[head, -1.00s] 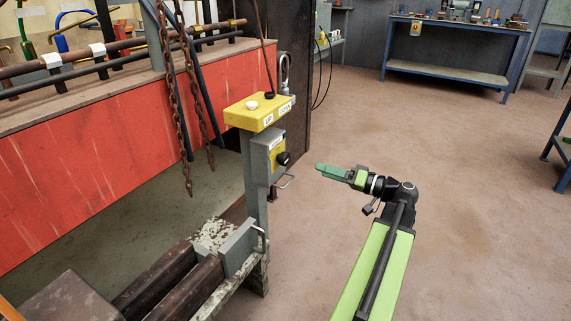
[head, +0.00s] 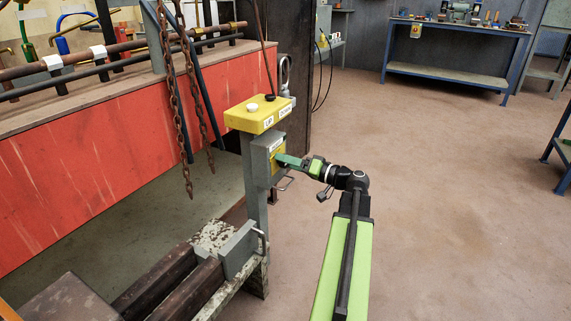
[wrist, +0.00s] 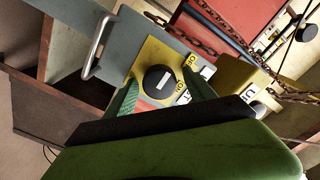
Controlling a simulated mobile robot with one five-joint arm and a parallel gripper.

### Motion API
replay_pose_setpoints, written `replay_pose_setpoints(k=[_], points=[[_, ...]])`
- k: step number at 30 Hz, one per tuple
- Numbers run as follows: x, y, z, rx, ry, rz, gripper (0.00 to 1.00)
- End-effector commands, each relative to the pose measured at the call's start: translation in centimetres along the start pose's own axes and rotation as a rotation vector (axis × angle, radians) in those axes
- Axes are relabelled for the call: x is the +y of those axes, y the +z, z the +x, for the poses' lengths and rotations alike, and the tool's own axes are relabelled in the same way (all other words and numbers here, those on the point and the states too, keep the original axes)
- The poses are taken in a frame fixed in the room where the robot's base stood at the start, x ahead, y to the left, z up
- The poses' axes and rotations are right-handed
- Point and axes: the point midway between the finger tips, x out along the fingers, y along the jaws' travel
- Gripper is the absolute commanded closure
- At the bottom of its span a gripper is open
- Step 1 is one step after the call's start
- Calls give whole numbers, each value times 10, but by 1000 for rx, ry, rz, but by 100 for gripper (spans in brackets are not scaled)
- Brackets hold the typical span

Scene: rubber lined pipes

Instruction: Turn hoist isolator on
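The hoist isolator (head: 275,146) is a yellow plate on a grey box on the upright post. Its round black knob (wrist: 159,79) shows in the wrist view, with a short pale mark on it; the small lettering beside it is hard to read. My gripper (head: 281,160) is at the isolator's face, coming from the right. In the wrist view its two green fingers (wrist: 163,88) are open, one on each side of the knob, with yellow plate showing in the gaps. In the head view the fingers hide the knob.
A yellow UP/DOWN button box (head: 260,113) tops the same post, just above my gripper. Rusty chains (head: 180,100) hang to the left. The floor to the right is clear.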

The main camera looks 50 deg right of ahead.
Motion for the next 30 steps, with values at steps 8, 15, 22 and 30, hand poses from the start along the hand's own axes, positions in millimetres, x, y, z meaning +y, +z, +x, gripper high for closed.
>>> replay_pose_setpoints(k=[8, 15, 22, 30], points=[[0, 0, 0, 0, 0, 0, 74], [-8, 8, 2, -2, -3, 1, 96], [-1, -1, -1, 2, -4, 34, 98], [0, -2, -2, 6, -2, 192, 98]])
